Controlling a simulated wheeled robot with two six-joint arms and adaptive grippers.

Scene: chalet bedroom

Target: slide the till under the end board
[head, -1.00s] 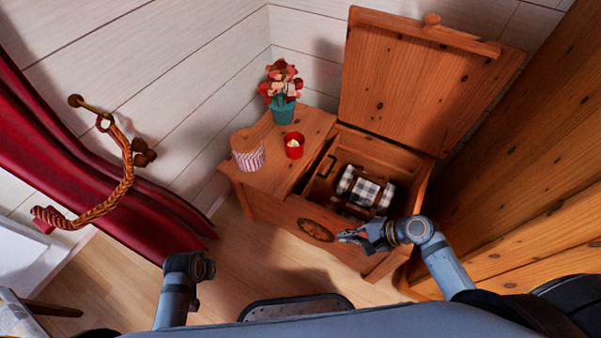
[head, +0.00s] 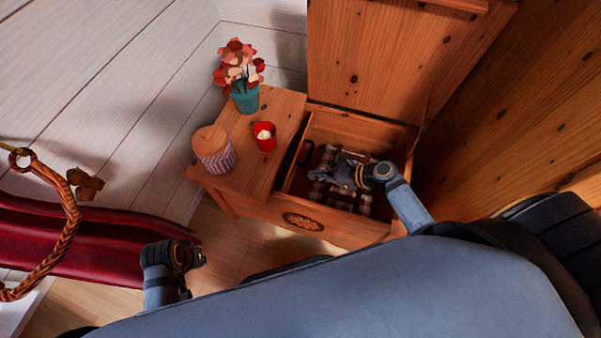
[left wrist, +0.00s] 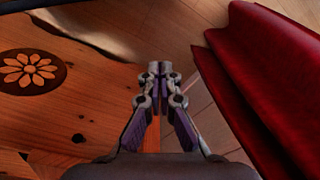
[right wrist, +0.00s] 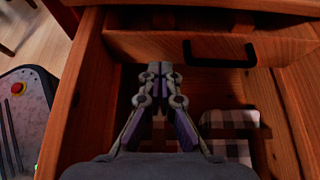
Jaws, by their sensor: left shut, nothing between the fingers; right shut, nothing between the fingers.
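The till (right wrist: 145,44) is a wooden piece with a black handle (right wrist: 222,53) on its side. It lies across the chest at the top of the right wrist view; its handle also shows in the head view (head: 305,152). The end board (head: 262,165) is the flat top at the chest's left end. Part of the till is hidden, so its exact overlap with the board is unclear. My right gripper (head: 316,174) is shut and empty over the chest opening, near the handle side. My left gripper (left wrist: 160,70) is shut and empty outside the chest's front.
A flower pot (head: 245,98), red candle (head: 265,136) and striped jar (head: 214,150) stand on the end board. Checkered cloth (right wrist: 228,145) lies in the chest. The lid (head: 370,60) stands open. A red curtain (left wrist: 265,75) hangs near my left gripper.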

